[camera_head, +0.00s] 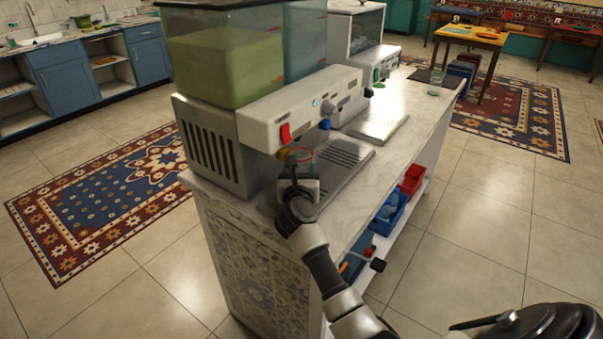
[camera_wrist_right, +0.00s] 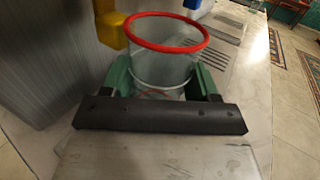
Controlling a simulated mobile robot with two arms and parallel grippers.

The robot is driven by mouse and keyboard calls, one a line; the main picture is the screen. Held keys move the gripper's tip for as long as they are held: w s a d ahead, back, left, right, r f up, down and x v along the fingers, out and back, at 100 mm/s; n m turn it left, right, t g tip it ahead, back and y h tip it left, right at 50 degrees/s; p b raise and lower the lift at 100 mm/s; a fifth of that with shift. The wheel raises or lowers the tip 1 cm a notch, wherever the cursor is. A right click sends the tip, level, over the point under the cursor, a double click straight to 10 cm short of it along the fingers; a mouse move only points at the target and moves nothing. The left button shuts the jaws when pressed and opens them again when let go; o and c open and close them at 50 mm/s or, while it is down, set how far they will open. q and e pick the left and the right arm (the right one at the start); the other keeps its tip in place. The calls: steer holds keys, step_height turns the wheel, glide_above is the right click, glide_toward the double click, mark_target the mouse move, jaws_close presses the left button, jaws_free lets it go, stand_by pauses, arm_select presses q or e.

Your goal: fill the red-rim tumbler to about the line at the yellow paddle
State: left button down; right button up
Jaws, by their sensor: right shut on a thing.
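The red-rim tumbler (camera_wrist_right: 166,70) is clear, with a red ring at its top and a pale line around its lower part. I cannot make out any liquid level in it. My right gripper (camera_wrist_right: 165,85) is shut on the tumbler, its green fingers on either side. In the head view the gripper (camera_head: 299,180) is at the dispenser's front, and the tumbler's red rim (camera_head: 301,150) shows just above it. The yellow paddle (camera_wrist_right: 110,28) hangs beside the rim at its left; I cannot tell whether they touch. My left gripper is out of view.
The counter's right part (camera_head: 400,150) is largely clear. Red (camera_head: 412,180) and blue bins (camera_head: 388,213) sit on the shelf below.

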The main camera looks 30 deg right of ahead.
steer(key=shift+w, duration=0.1)
steer(key=shift+w+a+b, duration=0.3)
steer(key=shift+w+b, duration=0.1)
steer(key=shift+w, duration=0.2)
steer(key=shift+s, duration=0.1)
stand_by(4.0)
steer(key=shift+s+d+p, duration=0.35)
steer(key=shift+s+p, duration=0.35)
steer(key=shift+s+d+p, duration=0.35)
steer(key=shift+s+p, duration=0.15)
steer(key=shift+s, duration=0.3)
steer(key=shift+s+d+p, duration=0.3)
steer(key=shift+s+p, duration=0.2)
steer(key=shift+s, duration=0.25)
